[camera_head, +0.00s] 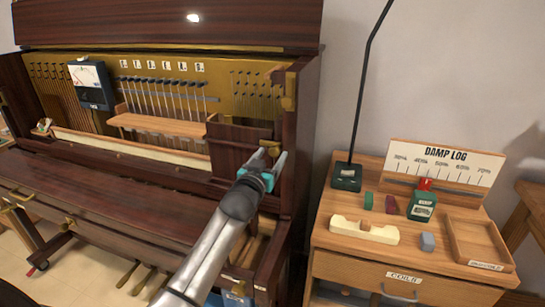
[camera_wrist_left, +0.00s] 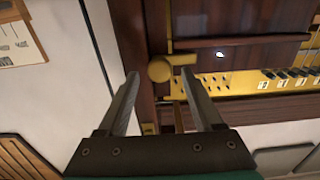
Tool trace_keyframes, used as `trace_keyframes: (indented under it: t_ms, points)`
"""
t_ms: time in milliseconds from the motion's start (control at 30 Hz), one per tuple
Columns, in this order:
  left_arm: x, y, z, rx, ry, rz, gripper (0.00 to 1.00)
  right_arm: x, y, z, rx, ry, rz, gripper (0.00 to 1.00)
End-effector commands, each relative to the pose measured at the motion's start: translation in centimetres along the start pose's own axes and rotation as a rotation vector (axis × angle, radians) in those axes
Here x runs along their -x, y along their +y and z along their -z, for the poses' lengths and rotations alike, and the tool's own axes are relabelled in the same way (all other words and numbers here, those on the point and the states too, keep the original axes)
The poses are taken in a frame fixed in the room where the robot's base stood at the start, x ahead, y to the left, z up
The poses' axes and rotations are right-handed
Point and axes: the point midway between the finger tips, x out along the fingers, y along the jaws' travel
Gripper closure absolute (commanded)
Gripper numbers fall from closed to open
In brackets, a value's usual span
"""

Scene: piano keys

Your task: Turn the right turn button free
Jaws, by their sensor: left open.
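The brass turn button (camera_head: 270,146) is at the right end of the piano's open front, by the dark side post. In the left wrist view the brass turn button (camera_wrist_left: 161,69) has a round knob with a short bar to its right. My left gripper (camera_head: 272,159) is open and empty. In the left wrist view my left gripper (camera_wrist_left: 158,78) has one finger on each side of the knob; I cannot tell whether they touch it. The gripper hides part of the button in the head view. My right gripper is not in view.
The piano's dark lid (camera_head: 120,30) stands above the brass plate with hammers. A dark wooden box (camera_head: 232,140) is just left of the gripper. A brass bracket (camera_head: 290,90) is on the post above. At right a wooden cabinet (camera_head: 330,242) carries several small items.

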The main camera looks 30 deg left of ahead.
Motion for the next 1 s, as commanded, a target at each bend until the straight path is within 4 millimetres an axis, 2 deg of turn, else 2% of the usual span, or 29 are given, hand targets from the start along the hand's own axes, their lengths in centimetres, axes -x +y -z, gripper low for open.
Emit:
trace_keyframes:
  t_ms: [200, 533, 1000]
  points:
    - [-1.5, 0.0, 0.0, 0.0, 0.0, 0.0, 0.33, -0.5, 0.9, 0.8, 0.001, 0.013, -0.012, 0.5]
    - [-1.7, 0.0, 0.0, 0.0, 0.001, 0.0, 0.33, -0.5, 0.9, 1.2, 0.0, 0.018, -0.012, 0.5]
    - [-1.7, 0.0, 0.0, 0.0, 0.0, 0.0, 0.84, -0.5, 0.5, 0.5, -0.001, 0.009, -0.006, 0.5]
